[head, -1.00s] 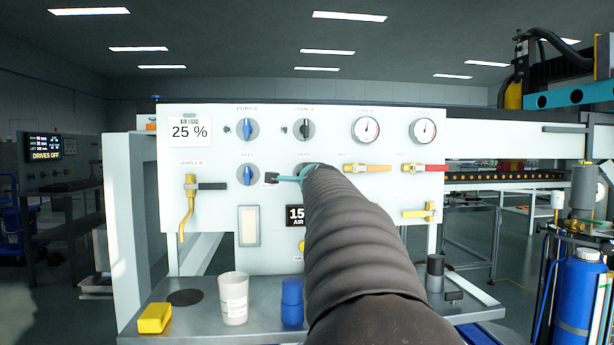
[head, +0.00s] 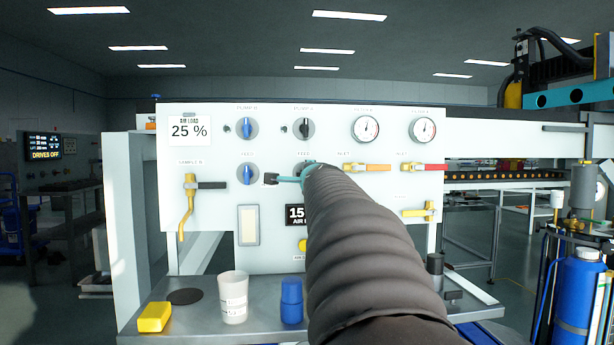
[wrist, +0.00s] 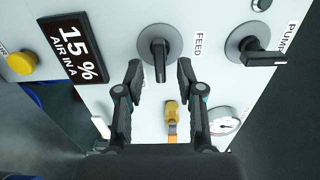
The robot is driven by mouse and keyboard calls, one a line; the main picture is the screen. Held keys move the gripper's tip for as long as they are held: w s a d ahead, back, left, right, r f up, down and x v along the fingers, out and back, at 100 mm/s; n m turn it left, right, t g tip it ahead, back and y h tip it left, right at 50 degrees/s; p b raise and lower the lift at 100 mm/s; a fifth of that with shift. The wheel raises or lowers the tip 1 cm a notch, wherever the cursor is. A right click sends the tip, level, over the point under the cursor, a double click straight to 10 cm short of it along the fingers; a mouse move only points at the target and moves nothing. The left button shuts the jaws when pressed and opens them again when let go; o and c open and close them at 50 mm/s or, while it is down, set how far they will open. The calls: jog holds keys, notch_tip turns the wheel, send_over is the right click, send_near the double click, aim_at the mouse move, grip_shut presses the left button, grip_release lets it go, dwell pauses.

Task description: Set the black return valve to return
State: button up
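In the wrist view a black valve knob (wrist: 160,48) sits on a round grey plate on the white panel. The label beside it reads FEED; I cannot read a return mark. Its bar handle points down in that picture, toward my gripper. My gripper (wrist: 159,70) is open, with one finger on each side of the handle's end; contact is not clear.
A black pump knob (wrist: 258,50) is close beside on the panel. Blue knobs (head: 246,174), orange (head: 368,167) and red (head: 428,166) handles and gauges (head: 366,129) surround it. A white cup (head: 233,297), blue container (head: 291,301) and yellow block (head: 155,317) stand on the shelf below.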

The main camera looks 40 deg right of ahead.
jog(key=v, duration=0.9)
jog(key=s+a+f+n+g+y, duration=0.2)
jog(key=a+f+n+y, duration=0.3)
jog(key=a+f+n, duration=0.5)
jog(key=s+a+f+n+g+y, duration=0.15)
jog(key=a+f+n+y, duration=0.25)
jog(key=a+f, duration=0.7)
jog(key=s+a+f+n+g, duration=0.3)
jog(key=s+a+f+n, duration=0.2)
jog(key=s+f, duration=0.3)
jog(key=s+a+f+n+g, duration=0.3)
jog(key=s+a+f+n, duration=0.2)
jog(key=s+f, duration=0.3)
jog(key=shift+s+f+y, duration=0.3)
jog(key=shift+s+f, duration=0.05)
jog(key=shift+f, duration=0.05)
